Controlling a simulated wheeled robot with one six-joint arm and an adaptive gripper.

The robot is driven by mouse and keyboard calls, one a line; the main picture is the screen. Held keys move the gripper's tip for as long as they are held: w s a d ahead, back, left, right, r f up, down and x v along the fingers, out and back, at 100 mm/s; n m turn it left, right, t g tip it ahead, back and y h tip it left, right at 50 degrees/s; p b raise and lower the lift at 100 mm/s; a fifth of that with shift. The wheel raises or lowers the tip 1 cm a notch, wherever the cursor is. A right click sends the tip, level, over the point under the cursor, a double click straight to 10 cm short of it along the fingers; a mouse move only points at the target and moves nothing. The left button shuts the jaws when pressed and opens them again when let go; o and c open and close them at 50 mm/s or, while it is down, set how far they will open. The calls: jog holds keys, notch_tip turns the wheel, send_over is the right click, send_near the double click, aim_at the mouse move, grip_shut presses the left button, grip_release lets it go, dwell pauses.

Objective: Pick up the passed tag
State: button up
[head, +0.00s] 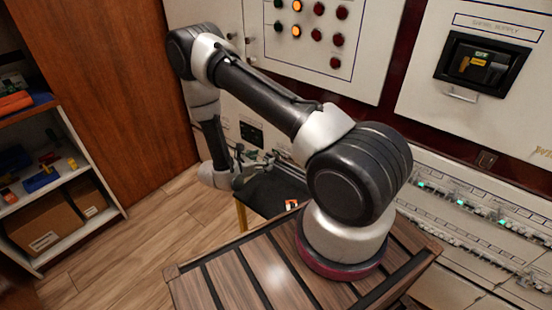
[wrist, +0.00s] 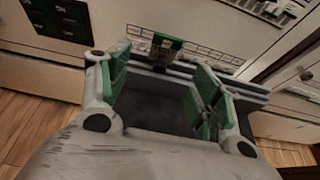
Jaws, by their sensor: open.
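My gripper (wrist: 160,62) is open, with its two green-padded fingers spread and nothing between them. In the head view my gripper (head: 256,163) is over the far part of a small dark-topped table (head: 262,195). A small green piece with a brownish part (wrist: 165,43) shows beyond the fingertips in the wrist view, near the table's far edge; I cannot tell whether it is the passed tag. A small red and white tag (head: 291,204) lies on the table's near right part in the head view. No lettering on either is readable.
Pale breaker panels (head: 480,70) with lamps, a switch and breaker rows stand behind the table. A shelf (head: 60,200) with boxes and tools is at left. My arm hides part of the panels. Wooden floor (head: 140,240) is clear between shelf and table.

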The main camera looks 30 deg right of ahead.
jog(key=x, duration=0.8)
jog(key=shift+s+f, duration=0.25)
jog(key=shift+f, duration=0.1)
jog(key=c, duration=0.9)
